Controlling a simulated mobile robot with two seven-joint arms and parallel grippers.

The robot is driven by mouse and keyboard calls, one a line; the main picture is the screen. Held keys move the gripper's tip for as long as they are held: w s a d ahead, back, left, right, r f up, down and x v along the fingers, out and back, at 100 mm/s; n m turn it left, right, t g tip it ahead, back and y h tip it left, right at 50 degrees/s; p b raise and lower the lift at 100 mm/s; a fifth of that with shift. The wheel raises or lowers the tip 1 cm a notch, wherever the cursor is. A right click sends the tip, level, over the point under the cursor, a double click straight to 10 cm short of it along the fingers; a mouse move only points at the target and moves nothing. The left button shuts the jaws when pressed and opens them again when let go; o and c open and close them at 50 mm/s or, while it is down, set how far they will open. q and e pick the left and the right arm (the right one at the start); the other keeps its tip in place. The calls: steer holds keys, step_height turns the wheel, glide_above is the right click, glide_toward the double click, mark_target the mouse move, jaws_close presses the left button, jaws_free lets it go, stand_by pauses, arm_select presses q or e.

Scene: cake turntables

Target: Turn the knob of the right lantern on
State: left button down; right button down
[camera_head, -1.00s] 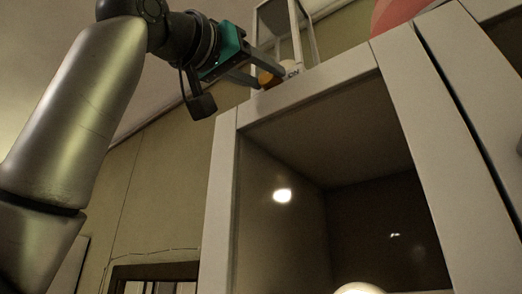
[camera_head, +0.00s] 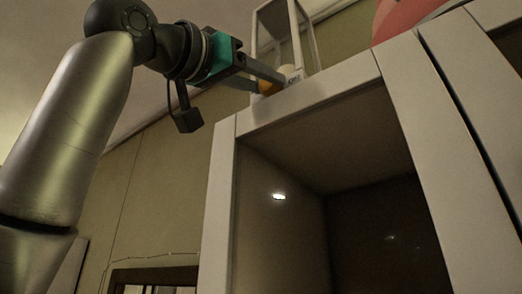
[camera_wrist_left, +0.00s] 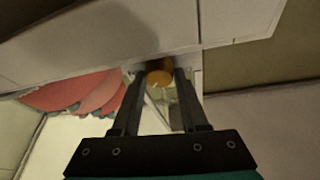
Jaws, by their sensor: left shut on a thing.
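The lantern (camera_head: 256,30) is a pale frame with open or glazed sides, standing on top of the white cabinet. Its yellow-orange knob (camera_head: 266,88) is low on its front, beside a light base part with dark lettering that looks like "ON". My left gripper (camera_head: 280,80) reaches in from the left at the lantern's base and is shut on the knob. In the left wrist view the knob (camera_wrist_left: 159,77) sits between the two fingertips (camera_wrist_left: 162,73). The fingers partly hide it in the head view. My right gripper is in neither view.
The white cabinet (camera_head: 221,190) has a dark open compartment below the lantern. A red rounded thing (camera_head: 396,16) stands on top to the right; red shapes (camera_wrist_left: 75,92) also show in the left wrist view. The wall space left of the cabinet is free.

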arm_select(q)
steer(key=shift+a+r+m+g+h+p, duration=0.1)
steer(key=shift+m+g+h+p, duration=0.5)
steer(key=shift+m, duration=0.95)
steer(key=shift+d+r+m+g+p, duration=0.1)
steer(key=shift+m+g+p, duration=0.2)
steer(key=shift+m+g, duration=0.95)
steer(key=shift+a+m+g+h+p, duration=0.1)
steer(key=shift+m+g+h+p, duration=0.3)
steer(key=shift+m, duration=1.5)
steer(key=c, duration=0.5)
jaws_free()
steer(key=shift+c, duration=0.2)
steer(key=shift+o, duration=0.5)
steer(key=shift+f, duration=0.1)
steer(key=shift+f, duration=0.1)
